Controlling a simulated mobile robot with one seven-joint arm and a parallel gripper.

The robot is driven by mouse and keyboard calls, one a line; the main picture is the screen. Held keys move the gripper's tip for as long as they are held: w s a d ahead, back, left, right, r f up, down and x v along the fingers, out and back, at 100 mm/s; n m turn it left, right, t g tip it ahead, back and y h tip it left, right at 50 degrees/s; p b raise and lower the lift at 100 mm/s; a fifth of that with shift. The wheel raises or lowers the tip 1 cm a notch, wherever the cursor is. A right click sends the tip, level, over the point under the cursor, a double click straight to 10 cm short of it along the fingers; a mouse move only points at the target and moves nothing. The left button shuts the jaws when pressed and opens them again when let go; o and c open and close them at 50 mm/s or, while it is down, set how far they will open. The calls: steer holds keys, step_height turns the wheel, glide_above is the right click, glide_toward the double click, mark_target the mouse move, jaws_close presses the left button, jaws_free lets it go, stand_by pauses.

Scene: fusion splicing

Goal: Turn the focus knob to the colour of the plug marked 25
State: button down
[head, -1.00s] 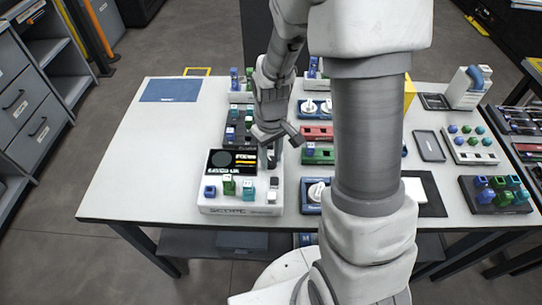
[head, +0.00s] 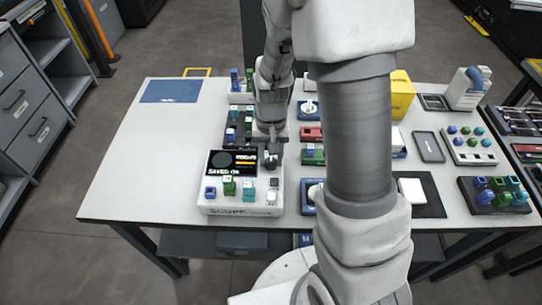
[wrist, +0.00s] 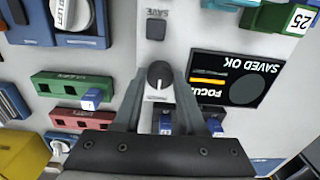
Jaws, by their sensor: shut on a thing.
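The white scope unit (head: 240,211) stands at the front of the table. Its dark screen (wrist: 237,79) reads "SAVED OK" and "FOCUS", with an orange bar, upside down in the wrist view. The dark round focus knob (wrist: 159,75) has a white pointer line. My gripper (wrist: 161,72) is shut on the knob, one finger at each side; in the head view my gripper (head: 271,160) is beside the screen's right edge. A green plug marked 25 (wrist: 292,18) sits on the unit; a green plug (head: 229,187) shows in the head view's front row.
A SAVE button (wrist: 155,28) lies close to the knob. A blue plug (head: 210,191) and a teal plug (head: 248,189) flank the green one. A green block (wrist: 72,88) and a red block (wrist: 80,119) lie beside the unit.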

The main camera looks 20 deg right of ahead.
mark_target(271, 161)
stand_by(0.4)
steer(key=shift+c, duration=2.3)
jaws_free()
step_height(271, 161, up, 18)
steer(key=p, duration=0.3)
steer(key=shift+f, duration=0.25)
steer(key=s+r+n+t+p, duration=0.1)
steer(key=s+r+n+t, duration=0.2)
steer(key=s+r, duration=0.8)
steer(key=s+t, duration=0.2)
steer(key=s, duration=0.1)
steer(key=shift+d+r+t+p, duration=0.15)
steer(key=shift+r+t+p, duration=0.15)
steer(key=shift+r, duration=0.1)
